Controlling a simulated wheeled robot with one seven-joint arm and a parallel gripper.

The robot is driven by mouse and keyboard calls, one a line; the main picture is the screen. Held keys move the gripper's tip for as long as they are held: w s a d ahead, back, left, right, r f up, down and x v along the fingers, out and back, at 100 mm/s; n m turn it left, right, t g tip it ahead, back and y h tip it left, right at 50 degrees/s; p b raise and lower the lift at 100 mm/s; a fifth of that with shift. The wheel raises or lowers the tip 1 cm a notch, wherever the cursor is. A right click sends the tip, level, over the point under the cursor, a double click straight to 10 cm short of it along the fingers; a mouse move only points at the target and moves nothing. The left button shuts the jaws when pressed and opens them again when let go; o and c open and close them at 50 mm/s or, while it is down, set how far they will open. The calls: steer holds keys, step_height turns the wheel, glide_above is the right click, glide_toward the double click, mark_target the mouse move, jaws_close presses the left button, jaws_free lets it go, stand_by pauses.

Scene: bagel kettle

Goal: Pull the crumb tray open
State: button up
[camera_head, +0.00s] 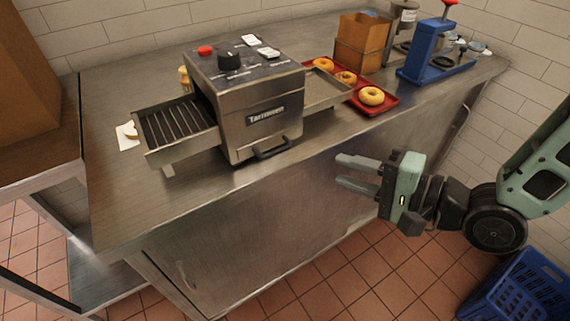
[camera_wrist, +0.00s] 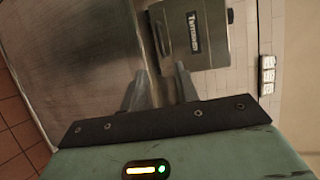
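The crumb tray's dark handle (camera_head: 272,149) sticks out low on the front of the steel toaster (camera_head: 262,118). The tray looks shut, its front near flush with the body. In the wrist view the toaster front (camera_wrist: 192,42) with its label is ahead, and the dark handle (camera_wrist: 158,40) shows along its left edge. My gripper (camera_head: 350,171) is in front of the counter, right of and apart from the handle. Its two fingers are spread with nothing between them, and they point left in the head view. The wrist view also shows the fingers (camera_wrist: 161,88) apart.
A slatted rack (camera_head: 178,124) extends from the toaster's left side, and a chute (camera_head: 328,92) on the right. A red tray (camera_head: 380,105) holds bagels. A blue press (camera_head: 437,55) stands farther right. A blue crate (camera_head: 520,290) is on the floor. Space before the handle is clear.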

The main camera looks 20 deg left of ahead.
mark_target(280, 151)
steer(key=b+x, duration=0.5)
steer(key=x, duration=0.9)
jaws_close()
